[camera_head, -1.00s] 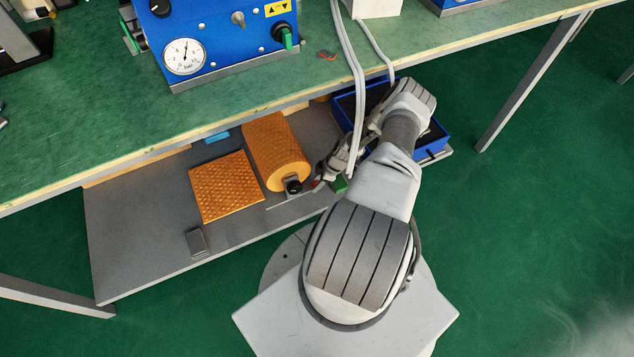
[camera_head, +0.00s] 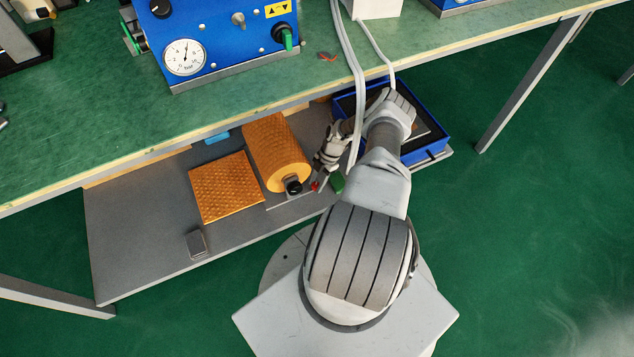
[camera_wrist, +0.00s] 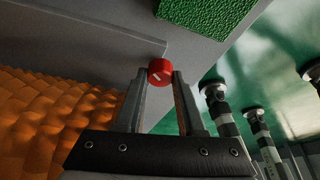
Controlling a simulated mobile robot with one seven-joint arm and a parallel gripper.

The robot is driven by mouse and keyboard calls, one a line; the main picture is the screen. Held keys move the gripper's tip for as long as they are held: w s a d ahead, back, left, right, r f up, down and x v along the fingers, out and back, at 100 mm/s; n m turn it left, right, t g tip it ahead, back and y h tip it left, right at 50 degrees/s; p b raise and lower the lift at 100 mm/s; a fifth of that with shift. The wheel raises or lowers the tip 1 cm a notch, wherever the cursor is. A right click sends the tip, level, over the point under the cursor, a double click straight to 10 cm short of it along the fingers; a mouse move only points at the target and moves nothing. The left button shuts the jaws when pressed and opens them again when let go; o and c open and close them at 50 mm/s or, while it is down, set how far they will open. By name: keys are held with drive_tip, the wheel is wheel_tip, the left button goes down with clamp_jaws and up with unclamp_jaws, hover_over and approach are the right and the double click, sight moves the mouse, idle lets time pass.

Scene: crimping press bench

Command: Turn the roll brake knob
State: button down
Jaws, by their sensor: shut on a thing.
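A small round red knob (camera_wrist: 160,72) with a white line across its face shows between my fingertips in the wrist view. The line slants from upper left to lower right. The red knob (camera_head: 315,186) is a small spot right of the orange roll in the head view. My gripper (camera_wrist: 160,76) is shut on the knob, one finger on each side. In the head view my gripper (camera_head: 320,178) points down at the shelf. The orange bubble-wrap roll (camera_head: 275,150) lies on the lower shelf, with a black round end piece (camera_head: 293,186) on a grey bracket.
The grey shelf (camera_head: 145,235) also carries a flat orange sheet (camera_head: 226,188), a green block (camera_head: 338,183) beside my gripper and a blue crate (camera_head: 436,148). The green bench top (camera_head: 110,125) overhangs the shelf. White cables (camera_head: 350,50) hang near my arm.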

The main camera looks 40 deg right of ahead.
drive_tip(key=shift+a+n, duration=0.1)
drive_tip(key=shift+n, duration=0.4)
drive_tip(key=c, duration=0.5)
unclamp_jaws()
